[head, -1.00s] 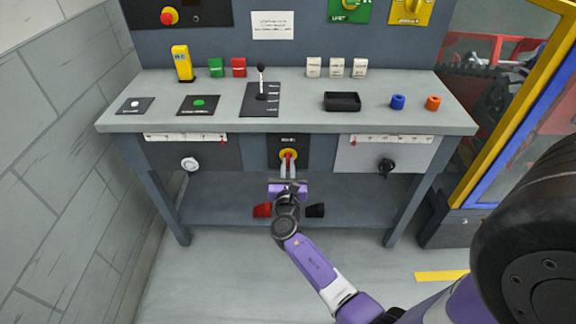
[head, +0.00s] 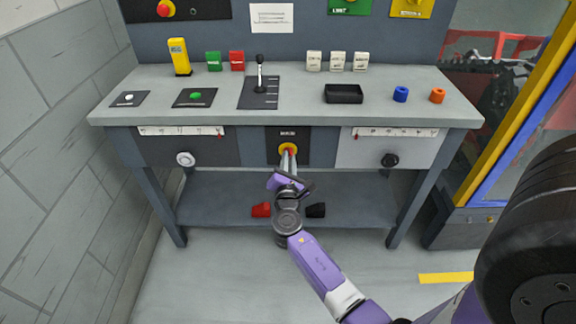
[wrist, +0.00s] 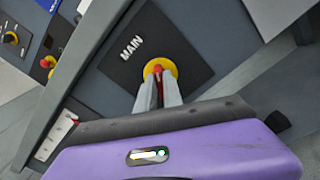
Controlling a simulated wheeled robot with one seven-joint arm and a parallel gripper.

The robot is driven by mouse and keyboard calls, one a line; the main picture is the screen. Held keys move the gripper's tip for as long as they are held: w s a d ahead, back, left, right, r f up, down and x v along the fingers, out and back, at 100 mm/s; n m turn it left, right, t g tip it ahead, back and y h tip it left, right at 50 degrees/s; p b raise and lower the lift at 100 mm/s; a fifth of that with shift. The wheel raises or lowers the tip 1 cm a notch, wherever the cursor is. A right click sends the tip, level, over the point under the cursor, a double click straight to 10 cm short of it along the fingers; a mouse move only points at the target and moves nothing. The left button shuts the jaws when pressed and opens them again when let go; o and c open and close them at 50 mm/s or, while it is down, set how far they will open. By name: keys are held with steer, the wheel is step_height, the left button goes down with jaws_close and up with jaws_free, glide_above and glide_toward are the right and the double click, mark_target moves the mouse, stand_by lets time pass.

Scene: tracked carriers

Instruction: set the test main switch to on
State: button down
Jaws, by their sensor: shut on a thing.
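The main switch (head: 286,147) is a red handle on a round yellow base, on a black plate in the middle of the bench's front. In the wrist view, the main switch (wrist: 167,66) sits beside white letters reading MAIN, which run slanted. My gripper (head: 289,155) reaches it from the front, and its two grey fingers are shut on the red handle. In the wrist view my gripper (wrist: 158,84) hides much of the handle, so its exact angle is hard to tell. The purple gripper body is tilted.
A white knob (head: 185,159) is on the left front panel and a black knob (head: 389,160) on the right one. Red (head: 261,210) and black (head: 316,210) pedals lie on the shelf below. A lever (head: 260,75) stands on the bench top (head: 215,118).

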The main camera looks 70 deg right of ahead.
steer(key=m+b, duration=0.5)
steer(key=m, duration=0.2)
steer(key=m+b, duration=0.3)
steer(key=m, duration=0.1)
steer(key=shift+s+f+b, duration=0.15)
steer(key=shift+f+b, duration=0.15)
steer(key=shift+b, duration=0.05)
steer(key=shift+m, duration=0.3)
steer(key=c, duration=1.5)
jaws_free()
steer(key=shift+v, duration=3.9)
steer(key=shift+r, duration=0.1)
